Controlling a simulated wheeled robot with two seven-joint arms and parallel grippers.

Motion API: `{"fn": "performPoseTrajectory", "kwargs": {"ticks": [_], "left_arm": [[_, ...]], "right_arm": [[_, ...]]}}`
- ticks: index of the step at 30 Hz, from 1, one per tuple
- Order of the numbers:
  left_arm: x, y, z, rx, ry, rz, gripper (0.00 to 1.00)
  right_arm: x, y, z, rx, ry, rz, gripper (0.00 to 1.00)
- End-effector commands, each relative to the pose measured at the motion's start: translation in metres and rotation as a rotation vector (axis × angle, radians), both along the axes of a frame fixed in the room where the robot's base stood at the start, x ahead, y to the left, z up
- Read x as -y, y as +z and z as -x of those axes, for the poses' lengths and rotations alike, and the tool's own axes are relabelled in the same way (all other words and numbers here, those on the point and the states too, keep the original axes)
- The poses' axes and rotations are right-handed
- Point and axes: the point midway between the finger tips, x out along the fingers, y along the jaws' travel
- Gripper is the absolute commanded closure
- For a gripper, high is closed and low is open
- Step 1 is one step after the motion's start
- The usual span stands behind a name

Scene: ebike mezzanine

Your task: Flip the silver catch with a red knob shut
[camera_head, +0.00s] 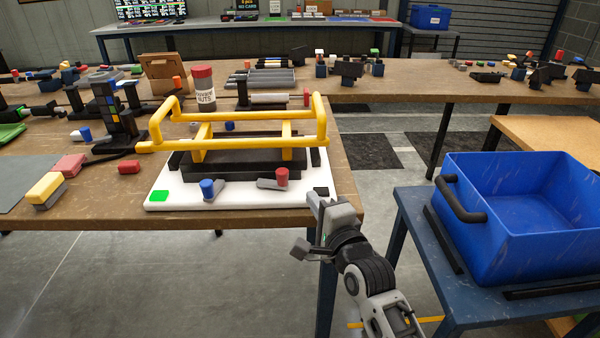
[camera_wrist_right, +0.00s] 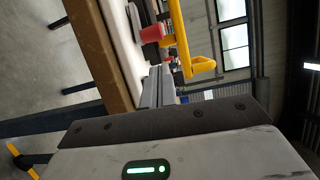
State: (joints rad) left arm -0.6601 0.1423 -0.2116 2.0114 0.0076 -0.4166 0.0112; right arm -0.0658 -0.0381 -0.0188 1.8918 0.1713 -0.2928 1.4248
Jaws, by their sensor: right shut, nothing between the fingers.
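In the right wrist view the red knob (camera_wrist_right: 152,33) shows just beyond my fingertips. My right gripper (camera_head: 316,203) is at the board's front right corner, right of the red knob and apart from it. It is shut and empty; its fingers show in the wrist view (camera_wrist_right: 157,86). My left gripper is not in view.
A similar catch with a blue knob (camera_head: 207,187) stands left of the red one. A yellow tube frame (camera_head: 238,145) rises behind on a black base (camera_head: 195,168). The wooden table (camera_head: 100,205) ends just in front. A blue crate (camera_head: 510,240) stands at right.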

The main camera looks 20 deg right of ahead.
Motion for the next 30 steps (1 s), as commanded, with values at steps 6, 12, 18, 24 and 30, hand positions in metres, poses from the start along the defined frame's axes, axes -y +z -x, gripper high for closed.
{"fn": "performPoseTrajectory", "kwargs": {"ticks": [6, 12, 18, 24, 30], "left_arm": [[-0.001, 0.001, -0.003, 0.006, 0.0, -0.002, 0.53], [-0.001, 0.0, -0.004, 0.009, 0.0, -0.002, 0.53], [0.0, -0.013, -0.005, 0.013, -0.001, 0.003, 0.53], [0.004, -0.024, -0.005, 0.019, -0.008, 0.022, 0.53], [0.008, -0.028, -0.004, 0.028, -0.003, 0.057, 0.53]], "right_arm": [[0.001, 0.002, -0.002, 0.005, -0.003, -0.02, 1.0], [0.0, 0.001, -0.004, 0.005, -0.003, -0.018, 1.0], [-0.001, -0.002, -0.03, 0.009, -0.002, -0.018, 1.0], [-0.004, -0.005, -0.067, 0.008, -0.002, -0.017, 1.0], [-0.005, -0.004, -0.093, 0.005, -0.002, -0.015, 1.0]]}}
